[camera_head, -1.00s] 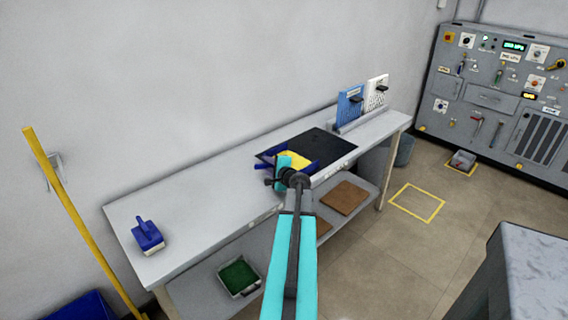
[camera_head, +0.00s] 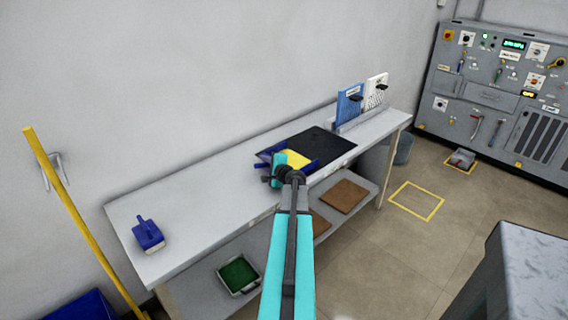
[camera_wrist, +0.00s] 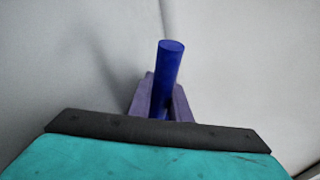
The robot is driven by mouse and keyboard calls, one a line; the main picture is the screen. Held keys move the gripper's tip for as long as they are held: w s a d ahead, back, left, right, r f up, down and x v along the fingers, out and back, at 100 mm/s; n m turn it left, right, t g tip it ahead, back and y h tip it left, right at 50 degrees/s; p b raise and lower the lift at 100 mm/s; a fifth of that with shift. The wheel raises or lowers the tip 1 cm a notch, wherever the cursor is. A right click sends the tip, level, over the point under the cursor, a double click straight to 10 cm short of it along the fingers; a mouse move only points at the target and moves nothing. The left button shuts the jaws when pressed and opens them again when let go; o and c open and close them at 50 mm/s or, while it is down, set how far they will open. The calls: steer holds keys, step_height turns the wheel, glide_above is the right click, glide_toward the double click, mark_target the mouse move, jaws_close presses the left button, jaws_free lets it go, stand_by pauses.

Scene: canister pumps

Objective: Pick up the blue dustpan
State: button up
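The blue dustpan (camera_head: 311,166) shows in the head view at the black mat on the bench, with a yellow patch inside its blue rim. My wrist partly covers it, and I cannot tell whether it touches the mat. In the wrist view a round blue handle (camera_wrist: 168,68) stands up between the two purplish fingers of my gripper (camera_wrist: 161,95). Both fingers lie against its sides, and the gripper looks shut on it. The teal wrist body hides the handle's lower end. In the head view the fingers of my gripper are hard to make out.
A blue hand brush (camera_head: 148,236) lies at the bench's left end. The black mat (camera_head: 328,143) is under the dustpan area. Blue (camera_head: 349,104) and white (camera_head: 376,91) panels stand at the right end. A yellow pole (camera_head: 80,215) leans at left. The bench (camera_head: 190,205) is clear between brush and mat.

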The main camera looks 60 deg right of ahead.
jaws_close()
steer(key=shift+r, duration=0.15)
steer(key=shift+r, duration=0.75)
steer(key=shift+r+b, duration=0.35)
steer(key=shift+r, duration=0.5)
steer(key=s+b, duration=0.1)
steer(key=s, duration=0.4)
steer(key=s+r+b, duration=0.1)
steer(key=s, duration=0.4)
steer(key=s+b, duration=0.1)
steer(key=s, duration=0.5)
steer(key=shift+d+r, duration=0.2)
steer(key=shift+r, duration=0.2)
